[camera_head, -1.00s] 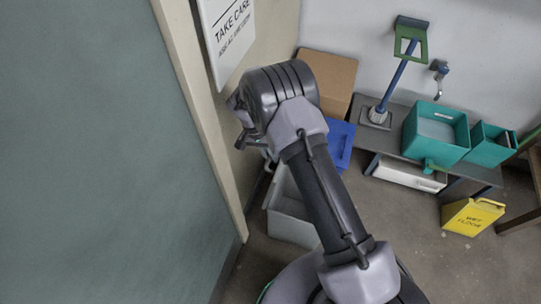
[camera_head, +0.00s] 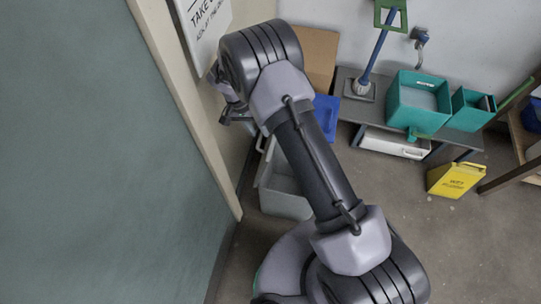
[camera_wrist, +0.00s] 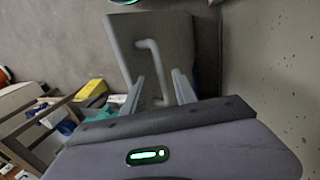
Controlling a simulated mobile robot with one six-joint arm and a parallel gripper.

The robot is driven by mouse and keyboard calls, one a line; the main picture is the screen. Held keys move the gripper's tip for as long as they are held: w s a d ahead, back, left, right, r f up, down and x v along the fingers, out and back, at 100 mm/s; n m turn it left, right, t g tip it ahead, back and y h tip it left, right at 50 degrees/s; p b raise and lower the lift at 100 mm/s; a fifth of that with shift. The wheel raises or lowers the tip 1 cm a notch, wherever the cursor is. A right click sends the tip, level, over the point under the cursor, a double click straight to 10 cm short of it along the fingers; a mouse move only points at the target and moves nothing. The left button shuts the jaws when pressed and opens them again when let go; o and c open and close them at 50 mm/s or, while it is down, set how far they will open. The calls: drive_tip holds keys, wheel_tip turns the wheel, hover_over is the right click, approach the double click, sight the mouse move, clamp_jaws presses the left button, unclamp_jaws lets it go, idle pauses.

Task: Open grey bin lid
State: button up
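The grey bin (camera_head: 284,205) stands on the floor beside the door frame in the head view, partly hidden behind my arm. In the wrist view a grey panel with a bent bar handle, which looks like the bin's lid (camera_wrist: 178,35), fills the upper middle. The handle (camera_wrist: 153,62) runs down toward my fingers. My gripper (camera_wrist: 160,88) is open, its two fingers apart on either side of the handle's lower end. I cannot tell whether they touch it. In the head view my gripper (camera_head: 232,112) is small and partly hidden, above the bin and close to the wall.
A blue bin (camera_head: 326,112) and a cardboard box (camera_head: 318,50) stand behind the grey bin. A low bench (camera_head: 345,95) carries teal buckets (camera_head: 418,100) and a mop. A yellow wet-floor sign (camera_head: 456,179) stands at right. The door and its frame (camera_head: 185,100) are close at left.

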drive_tip(key=s+d+r+p, duration=0.1)
drive_tip(key=s+d, duration=0.3)
drive_tip(key=s, duration=1.1)
drive_tip(key=shift+d+p, duration=0.2)
drive_tip(key=shift+p, duration=0.5)
drive_tip(key=shift+r, duration=0.1)
